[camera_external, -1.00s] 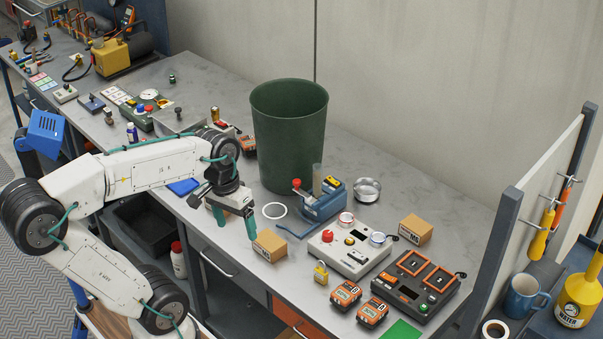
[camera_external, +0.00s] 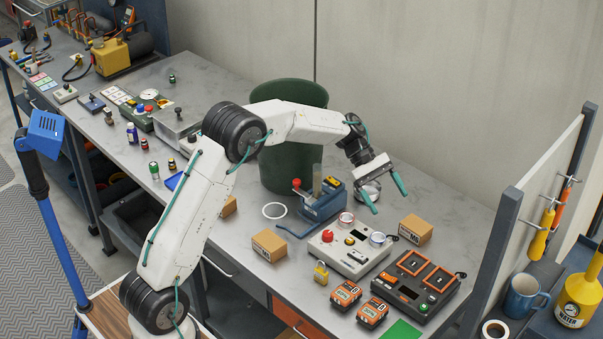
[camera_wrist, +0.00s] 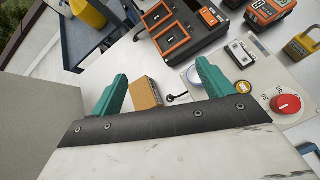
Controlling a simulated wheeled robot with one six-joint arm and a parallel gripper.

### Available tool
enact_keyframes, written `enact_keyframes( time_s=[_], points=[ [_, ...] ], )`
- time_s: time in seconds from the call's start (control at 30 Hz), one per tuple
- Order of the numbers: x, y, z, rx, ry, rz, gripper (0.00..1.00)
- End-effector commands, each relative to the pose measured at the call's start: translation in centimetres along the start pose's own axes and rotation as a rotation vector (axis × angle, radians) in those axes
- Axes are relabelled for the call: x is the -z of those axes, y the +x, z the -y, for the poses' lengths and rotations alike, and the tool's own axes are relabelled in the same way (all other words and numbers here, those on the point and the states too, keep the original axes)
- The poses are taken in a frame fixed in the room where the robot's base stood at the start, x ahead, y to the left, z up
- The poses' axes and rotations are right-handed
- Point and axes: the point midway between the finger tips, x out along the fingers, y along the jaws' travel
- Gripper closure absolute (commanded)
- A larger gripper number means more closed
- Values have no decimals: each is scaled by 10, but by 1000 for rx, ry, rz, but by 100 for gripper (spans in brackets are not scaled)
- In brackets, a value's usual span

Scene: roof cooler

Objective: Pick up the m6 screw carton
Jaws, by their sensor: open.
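A small brown carton with a dark printed label (camera_external: 415,229) stands on the bench at the right, behind the grey and black devices. A similar labelled carton (camera_external: 269,245) stands nearer the front edge, and a third brown box (camera_external: 228,206) is partly hidden behind my arm. The labels are too small to read surely. My gripper (camera_external: 388,200) is open and empty above the bench, up and left of the right carton. In the wrist view, a brown carton (camera_wrist: 146,92) shows between the green fingertips (camera_wrist: 160,75), beyond them and apart from them.
A green bin (camera_external: 285,180) stands behind my arm. A pale device with a red knob (camera_external: 350,250), a black device with orange frames (camera_external: 417,282) and a shiny round tin (camera_external: 368,190) are near the cartons. An upright panel (camera_external: 520,200) bounds the right end.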

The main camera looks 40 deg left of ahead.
Motion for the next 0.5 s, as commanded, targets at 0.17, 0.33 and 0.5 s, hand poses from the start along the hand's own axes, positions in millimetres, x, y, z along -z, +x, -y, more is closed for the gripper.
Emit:
enact_keyframes(
  time_s=[0.17,0.33,0.5],
  points=[
    [64,43,-40,-56,-181,122,20],
    [100,69,-58,-90,-290,198,20],
    [114,78,-64,-102,-331,228,20]
  ],
)
